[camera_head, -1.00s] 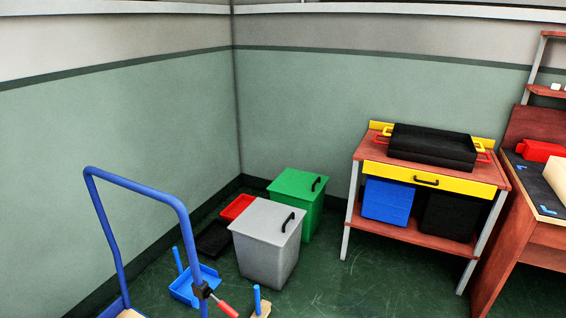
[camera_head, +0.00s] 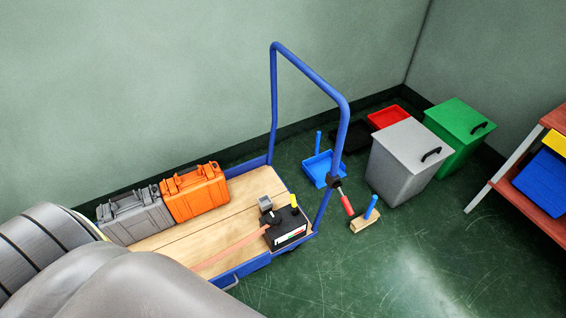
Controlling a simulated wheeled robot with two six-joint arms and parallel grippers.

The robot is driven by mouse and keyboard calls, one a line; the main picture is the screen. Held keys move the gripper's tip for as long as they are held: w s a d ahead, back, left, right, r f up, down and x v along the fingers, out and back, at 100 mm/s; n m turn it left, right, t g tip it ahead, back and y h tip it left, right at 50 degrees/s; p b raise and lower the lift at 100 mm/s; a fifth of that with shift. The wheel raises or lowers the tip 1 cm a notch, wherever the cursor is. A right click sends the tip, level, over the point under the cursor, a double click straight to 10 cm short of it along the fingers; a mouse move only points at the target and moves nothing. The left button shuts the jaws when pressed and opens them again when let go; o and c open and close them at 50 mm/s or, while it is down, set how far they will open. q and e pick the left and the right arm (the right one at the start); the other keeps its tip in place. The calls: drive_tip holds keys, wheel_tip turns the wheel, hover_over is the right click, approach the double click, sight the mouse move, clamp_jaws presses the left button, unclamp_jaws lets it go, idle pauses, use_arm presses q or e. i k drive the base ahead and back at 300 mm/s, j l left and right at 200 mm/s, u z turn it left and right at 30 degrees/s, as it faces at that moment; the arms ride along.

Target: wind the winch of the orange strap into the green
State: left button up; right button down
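The winch (camera_head: 287,237) is a dark box on the right end of a cart's wooden deck. The orange strap (camera_head: 232,250) runs from the winch down to the left across the deck. Its far end is hidden behind large grey rounded shapes at the lower left. Neither of my grippers is in view.
The blue-framed cart (camera_head: 346,128) also carries an orange case (camera_head: 195,192) and a grey case (camera_head: 133,216). Beyond it stand a grey bin (camera_head: 397,165), a green bin (camera_head: 458,135), a blue dustpan (camera_head: 319,172) and a brush (camera_head: 365,220). The floor at lower right is clear.

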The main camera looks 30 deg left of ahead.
sight(274, 218)
drive_tip(key=u, duration=0.8)
